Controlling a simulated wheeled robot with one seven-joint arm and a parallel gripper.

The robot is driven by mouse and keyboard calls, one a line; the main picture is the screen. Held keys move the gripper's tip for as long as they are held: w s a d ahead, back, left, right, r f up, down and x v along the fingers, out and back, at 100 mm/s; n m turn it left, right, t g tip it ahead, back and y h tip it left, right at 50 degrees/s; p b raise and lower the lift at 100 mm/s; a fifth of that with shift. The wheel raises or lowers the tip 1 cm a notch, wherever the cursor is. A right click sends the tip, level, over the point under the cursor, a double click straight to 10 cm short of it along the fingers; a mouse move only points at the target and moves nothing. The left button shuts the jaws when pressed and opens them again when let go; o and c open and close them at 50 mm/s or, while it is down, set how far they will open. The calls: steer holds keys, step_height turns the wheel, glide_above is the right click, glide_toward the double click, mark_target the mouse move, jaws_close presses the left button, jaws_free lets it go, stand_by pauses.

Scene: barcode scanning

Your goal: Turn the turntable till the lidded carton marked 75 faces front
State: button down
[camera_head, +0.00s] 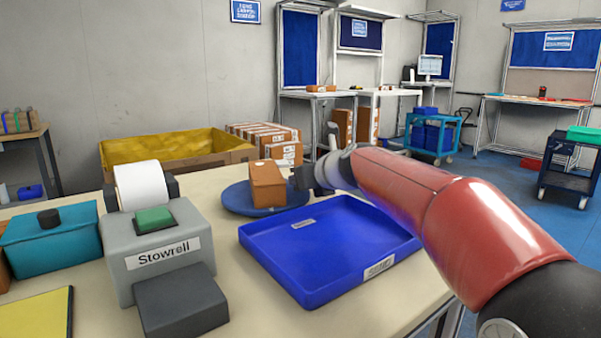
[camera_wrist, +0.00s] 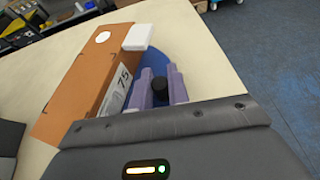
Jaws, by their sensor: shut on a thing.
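The blue turntable (camera_head: 235,200) stands on the table behind the blue tray, with an orange-brown carton (camera_head: 267,184) on it. In the wrist view the carton (camera_wrist: 86,80) has a white label reading 75 on its side towards my gripper, and a white round spot on top. A white block (camera_wrist: 138,37) sits at its far end. A strip of the blue turntable (camera_wrist: 160,58) shows beside it. My gripper (camera_wrist: 158,82) has its two pale purple fingers shut around a black knob (camera_wrist: 160,90) at the turntable, beside the carton's labelled side. In the head view my gripper (camera_head: 301,178) is at the turntable's right edge.
A blue tray (camera_head: 268,262) lies in front of the turntable. A grey Stowrell label printer (camera_head: 160,248) and a teal box (camera_head: 52,246) stand to the left. A yellow-lined crate (camera_head: 130,150) is behind the table. Bare tabletop (camera_wrist: 220,70) lies right of the turntable in the wrist view.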

steer(key=c, duration=1.3)
jaws_free()
steer(key=shift+c, duration=0.2)
steer(key=shift+b+v, duration=0.65)
steer(key=shift+v, duration=3.25)
steer(key=shift+c, duration=0.3)
